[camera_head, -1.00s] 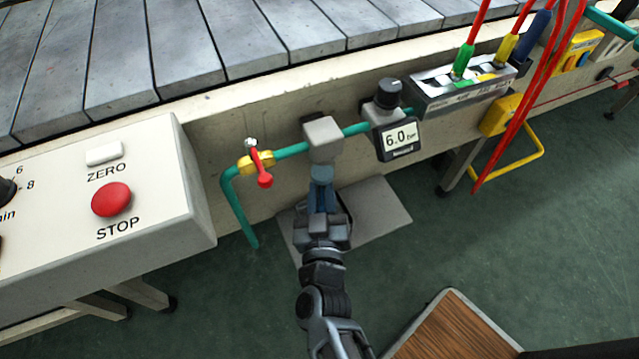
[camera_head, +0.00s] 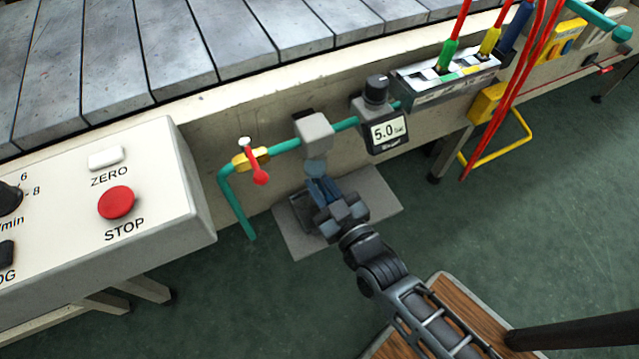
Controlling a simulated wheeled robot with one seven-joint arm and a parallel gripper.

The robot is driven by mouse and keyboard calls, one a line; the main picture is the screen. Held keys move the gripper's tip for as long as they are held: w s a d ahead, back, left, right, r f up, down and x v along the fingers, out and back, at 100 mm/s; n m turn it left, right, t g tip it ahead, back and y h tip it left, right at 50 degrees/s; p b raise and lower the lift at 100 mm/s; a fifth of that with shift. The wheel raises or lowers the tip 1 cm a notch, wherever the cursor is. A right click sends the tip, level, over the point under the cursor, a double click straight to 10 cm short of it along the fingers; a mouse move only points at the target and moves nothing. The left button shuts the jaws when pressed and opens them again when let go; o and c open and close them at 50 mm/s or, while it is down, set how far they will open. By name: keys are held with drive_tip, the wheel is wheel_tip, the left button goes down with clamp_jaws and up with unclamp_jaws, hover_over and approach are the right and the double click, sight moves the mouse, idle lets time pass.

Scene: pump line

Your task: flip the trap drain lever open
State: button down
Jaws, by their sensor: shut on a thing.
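The trap is a grey block (camera_head: 315,130) on the green pipe, with a small translucent bowl (camera_head: 316,166) under it. My gripper (camera_head: 318,186) is right below the bowl, its blue fingers pointing up at the bowl's foot. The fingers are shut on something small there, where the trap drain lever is. The fingers hide that lever, so I cannot see its angle. A separate red lever (camera_head: 255,165) sits on a yellow valve (camera_head: 250,158) to the left of the trap, slanting down to the right.
A regulator with a black knob (camera_head: 376,90) and a display (camera_head: 388,131) reading 5.0 stands right of the trap. The STOP box (camera_head: 165,200) juts out at left. A grey plate (camera_head: 375,195) lies on the floor below. Red cables (camera_head: 500,115) hang at right.

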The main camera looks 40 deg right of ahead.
drive_tip(key=shift+d+n+g+y+b, duration=0.15)
drive_tip(key=shift+d+n+y, duration=0.1)
drive_tip(key=shift+n+y, duration=1.25)
drive_tip(key=shift+d+n+g+y+b, duration=0.1)
drive_tip(key=shift+d+n+y, duration=0.2)
drive_tip(key=shift+n+y, duration=1.2)
drive_tip(key=shift+d+n+g+y+b, duration=0.2)
drive_tip(key=shift+n+y, duration=0.4)
drive_tip(key=shift+y, duration=1.8)
drive_tip(key=shift+w+d+f+n+g+y, duration=0.1)
drive_tip(key=shift+d+n+g+y, duration=0.2)
drive_tip(key=shift+n+y, duration=0.5)
drive_tip(key=c, duration=1)
unclamp_jaws()
drive_tip(key=shift+a, duration=0.1)
